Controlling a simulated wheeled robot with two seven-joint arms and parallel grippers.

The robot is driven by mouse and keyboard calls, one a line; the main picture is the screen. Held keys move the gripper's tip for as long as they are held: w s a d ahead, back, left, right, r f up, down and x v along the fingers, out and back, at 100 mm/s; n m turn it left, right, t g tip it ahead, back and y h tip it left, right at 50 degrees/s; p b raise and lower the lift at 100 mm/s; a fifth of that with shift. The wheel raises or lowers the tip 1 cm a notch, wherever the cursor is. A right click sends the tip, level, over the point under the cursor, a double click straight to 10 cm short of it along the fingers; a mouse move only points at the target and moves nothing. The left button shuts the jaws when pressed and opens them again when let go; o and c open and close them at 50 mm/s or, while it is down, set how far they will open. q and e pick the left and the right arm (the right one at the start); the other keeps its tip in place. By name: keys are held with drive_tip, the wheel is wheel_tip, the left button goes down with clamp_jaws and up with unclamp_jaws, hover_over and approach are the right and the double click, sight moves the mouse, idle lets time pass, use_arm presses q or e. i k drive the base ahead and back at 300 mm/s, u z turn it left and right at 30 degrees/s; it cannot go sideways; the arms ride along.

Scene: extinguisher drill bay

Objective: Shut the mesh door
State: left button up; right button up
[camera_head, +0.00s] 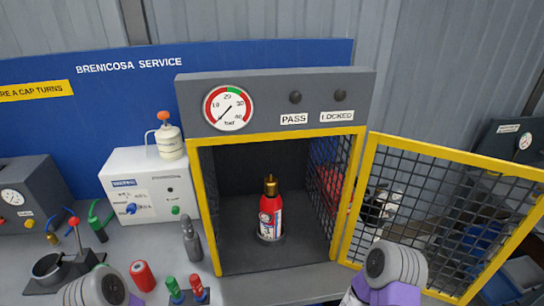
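The mesh door (372,157) has a yellow frame and dark wire mesh. It stands wide open, swung out to the right from the right side of the grey test cabinet (270,80). The cabinet's opening has a yellow frame. A red extinguisher (270,216) with a brass top stands upright inside on a round base. Rounded grey parts of my arms show at the bottom edge, one at the left and one in front of the door's lower left part. No fingers of either gripper show.
A gauge (229,108) and PASS and LOCKED labels are on the cabinet's top panel. A white box (150,187) carrying a small canister (170,142) stands left of it. A red cylinder (143,275) and small red and green-topped items are at the front left. Dark equipment stands behind the door.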

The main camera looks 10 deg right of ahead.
sight(518, 233)
drive_tip(key=u, duration=2.45)
drive_tip(key=k, duration=2.6)
drive_tip(key=z, duration=1.9)
drive_tip(key=i, duration=0.35)
drive_tip(key=u, duration=0.05)
